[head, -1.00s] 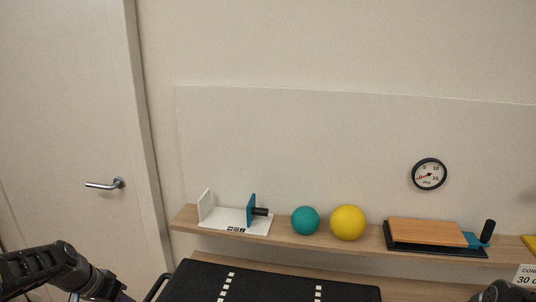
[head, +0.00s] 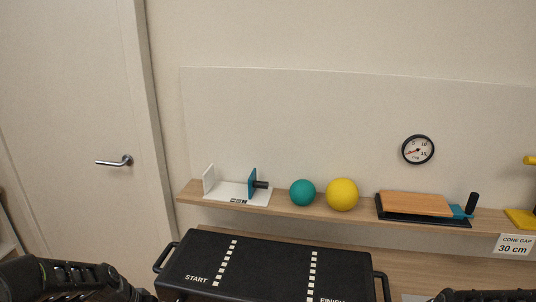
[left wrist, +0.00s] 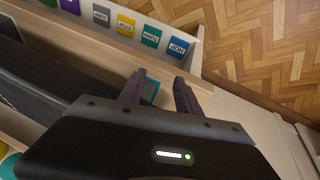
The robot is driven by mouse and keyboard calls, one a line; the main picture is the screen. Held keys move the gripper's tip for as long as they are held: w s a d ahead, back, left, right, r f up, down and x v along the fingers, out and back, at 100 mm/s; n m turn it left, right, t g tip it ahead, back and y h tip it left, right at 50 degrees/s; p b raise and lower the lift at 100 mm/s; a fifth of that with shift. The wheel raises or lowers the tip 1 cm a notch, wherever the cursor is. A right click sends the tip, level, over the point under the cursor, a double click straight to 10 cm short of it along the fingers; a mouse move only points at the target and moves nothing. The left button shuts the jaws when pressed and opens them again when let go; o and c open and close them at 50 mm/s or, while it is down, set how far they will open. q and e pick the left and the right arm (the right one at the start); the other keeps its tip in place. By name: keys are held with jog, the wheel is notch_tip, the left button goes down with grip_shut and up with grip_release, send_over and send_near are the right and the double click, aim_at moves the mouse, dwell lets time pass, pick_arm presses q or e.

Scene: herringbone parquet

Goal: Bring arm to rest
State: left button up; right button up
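My left arm (head: 70,280) comes in at the lower left of the head view; its gripper is below the frame there. In the left wrist view my left gripper (left wrist: 160,88) has its two dark fingers apart, with nothing held between them. Behind the fingers are a pale wooden edge and the floor. Part of my right arm (head: 490,296) shows at the bottom right of the head view, and its gripper is out of frame.
A black START/FINISH board (head: 265,268) with handles lies in front. Behind it, a wooden shelf (head: 325,216) holds a white-and-blue device (head: 238,192), a teal ball (head: 302,192), a yellow ball (head: 342,194) and an orange-topped ramp (head: 415,204). Parquet (left wrist: 260,40) is clear.

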pick_arm(q)
jog(key=s+d+f+n+g, duration=0.1)
jog(key=s+d+f+g, duration=0.1)
jog(key=s+d+f, duration=1)
pick_arm(e)
jog(key=s+a+f+g+y, duration=0.15)
jog(key=s+a+f, duration=0.35)
jog(key=a+f, duration=0.8)
pick_arm(q)
jog(key=s+d+f+n, duration=0.1)
jog(key=s+d+f, duration=0.2)
jog(key=s+d, duration=0.2)
jog(key=s+d+f+h, duration=0.1)
jog(key=s+d+f, duration=0.2)
jog(key=s, duration=0.6)
jog(key=shift+d+n+g, duration=0.3)
jog(key=shift+d+n, duration=0.1)
jog(key=shift+d, duration=0.55)
pick_arm(e)
jog(key=s+a+f+g, duration=0.2)
jog(key=s+a+f, duration=0.6)
jog(key=s, duration=0.4)
jog(key=shift+s+a+f+y, duration=0.15)
jog(key=shift+a+f+y, duration=0.25)
jog(key=shift+f, duration=0.4)
pick_arm(q)
jog(key=shift+w, duration=0.1)
jog(key=shift+o, duration=0.4)
